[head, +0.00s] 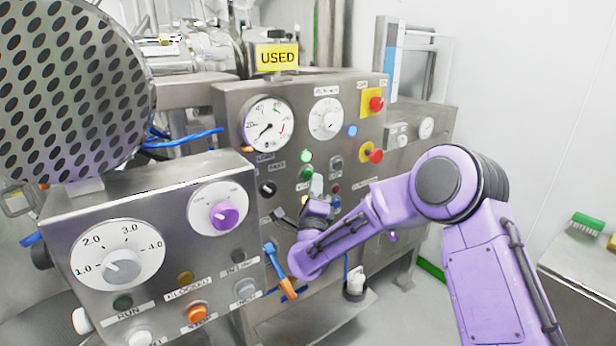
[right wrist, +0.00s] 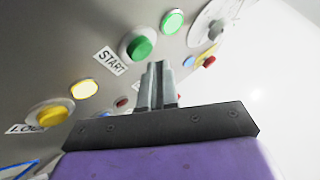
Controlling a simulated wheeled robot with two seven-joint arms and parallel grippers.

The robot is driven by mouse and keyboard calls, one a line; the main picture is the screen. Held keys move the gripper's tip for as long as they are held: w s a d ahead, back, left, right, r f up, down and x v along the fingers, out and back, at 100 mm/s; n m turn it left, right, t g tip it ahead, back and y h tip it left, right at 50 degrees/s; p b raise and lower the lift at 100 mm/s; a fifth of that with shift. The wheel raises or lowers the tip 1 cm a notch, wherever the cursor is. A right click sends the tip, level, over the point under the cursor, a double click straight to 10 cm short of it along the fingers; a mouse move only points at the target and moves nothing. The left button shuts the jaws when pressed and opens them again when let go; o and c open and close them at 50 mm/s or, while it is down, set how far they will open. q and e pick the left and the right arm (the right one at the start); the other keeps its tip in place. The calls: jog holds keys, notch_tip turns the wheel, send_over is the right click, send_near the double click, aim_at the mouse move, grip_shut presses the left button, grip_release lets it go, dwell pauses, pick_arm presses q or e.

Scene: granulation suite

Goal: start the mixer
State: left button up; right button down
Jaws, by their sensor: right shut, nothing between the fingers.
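A steel control panel (head: 230,105) stands in the middle of the head view, with dials, lamps and buttons. A green button (head: 306,173) sits on it, just above the tip of my right gripper (head: 317,184). In the right wrist view, the green button (right wrist: 140,46) is beside a START label (right wrist: 110,61). My right gripper (right wrist: 158,84) is shut and empty, its fingers pointing toward the panel, close below the button in that view. I cannot tell whether they touch the panel. My left gripper is not in view.
A nearer panel (head: 160,245) at left carries two knobs, an orange STOP button (head: 197,313) and other buttons. Red buttons on yellow plates (head: 372,103) sit at the main panel's right. A perforated metal body (head: 75,85) fills the upper left. A steel bench (head: 580,262) stands at right.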

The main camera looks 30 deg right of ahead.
jog(key=shift+s, duration=0.1)
jog(key=shift+s+d, duration=0.2)
jog(key=shift+s, duration=2.2)
jog(key=s+a+f+n+g+y, duration=0.25)
jog(key=f+n, duration=0.35)
jog(key=f, duration=0.3)
jog(key=s+a+f+n+g+y+b, duration=0.1)
jog(key=s+a+f+n+g+y, duration=0.1)
jog(key=f+n+y, duration=0.45)
jog(key=s+a+f+n+g, duration=0.2)
jog(key=s+f+n, duration=0.15)
jog(key=f, duration=0.75)
jog(key=s+f+n+g, duration=0.2)
jog(key=s+f, duration=0.4)
jog(key=s, duration=0.3)
jog(key=s+f+n+g+b, duration=0.1)
jog(key=s+f+n+g, duration=0.1)
jog(key=s+f+g, duration=0.2)
jog(key=s+f+n+g, duration=0.2)
jog(key=s+f, duration=0.7)
jog(key=s, duration=0.6)
jog(key=shift+s+f+g+y, duration=0.25)
jog(key=shift+g+y, duration=0.15)
jog(key=shift+g, duration=0.15)
jog(key=shift+d, duration=0.1)
